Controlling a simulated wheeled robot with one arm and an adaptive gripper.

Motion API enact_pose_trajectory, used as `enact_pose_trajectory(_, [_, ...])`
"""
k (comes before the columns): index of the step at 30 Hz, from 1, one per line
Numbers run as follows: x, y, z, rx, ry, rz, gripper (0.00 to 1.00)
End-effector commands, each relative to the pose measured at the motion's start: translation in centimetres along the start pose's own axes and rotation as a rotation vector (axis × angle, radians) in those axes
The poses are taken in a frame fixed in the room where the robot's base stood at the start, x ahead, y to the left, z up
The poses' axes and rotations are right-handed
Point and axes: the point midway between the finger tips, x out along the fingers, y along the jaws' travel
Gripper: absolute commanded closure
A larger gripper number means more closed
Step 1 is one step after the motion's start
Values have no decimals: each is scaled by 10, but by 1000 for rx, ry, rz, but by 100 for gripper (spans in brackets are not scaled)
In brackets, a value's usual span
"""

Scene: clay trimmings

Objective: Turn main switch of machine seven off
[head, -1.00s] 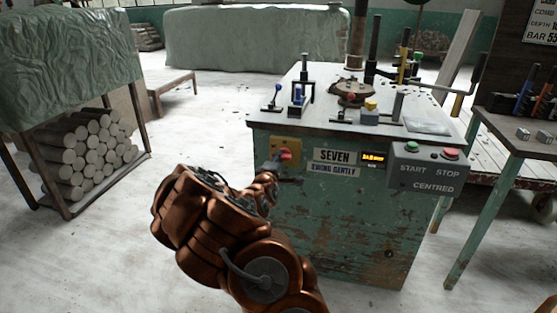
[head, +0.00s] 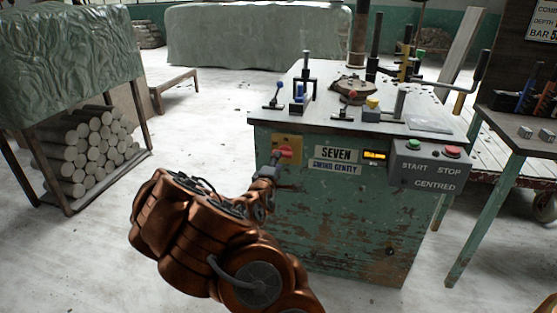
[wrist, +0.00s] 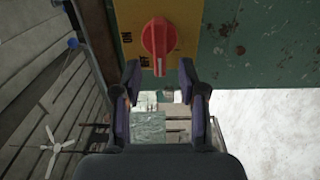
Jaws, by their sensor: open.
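The machine marked SEVEN (head: 335,153) is a worn green cabinet with a grey top. Its main switch is a red rotary knob (head: 285,152) on a yellow plate (head: 291,140) at the upper left of the front. In the wrist view the red knob (wrist: 158,45) has a white line along its grip, running up and down the picture. Lettering like ON shows left of it; a lower label is partly hidden. My gripper (head: 274,160) is at the plate. In the wrist view my gripper (wrist: 159,78) is open, its fingers below the knob and apart, with nothing between them.
A grey START/STOP box (head: 431,166) juts from the machine's right front, beside a lit display (head: 374,156). Levers (head: 305,80) stand on top. A workbench (head: 512,135) is at right, a rack of clay rolls (head: 98,145) at left. The floor between is clear.

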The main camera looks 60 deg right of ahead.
Motion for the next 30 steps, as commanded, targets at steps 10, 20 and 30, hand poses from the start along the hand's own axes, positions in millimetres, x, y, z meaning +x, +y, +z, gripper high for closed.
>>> enact_pose_trajectory(10, [-27, -1, 0, -1, 1, -2, 58])
enact_pose_trajectory(20, [-31, 0, 0, 0, 0, -1, 58])
enact_pose_trajectory(30, [-30, 0, 0, 0, 0, -1, 58])
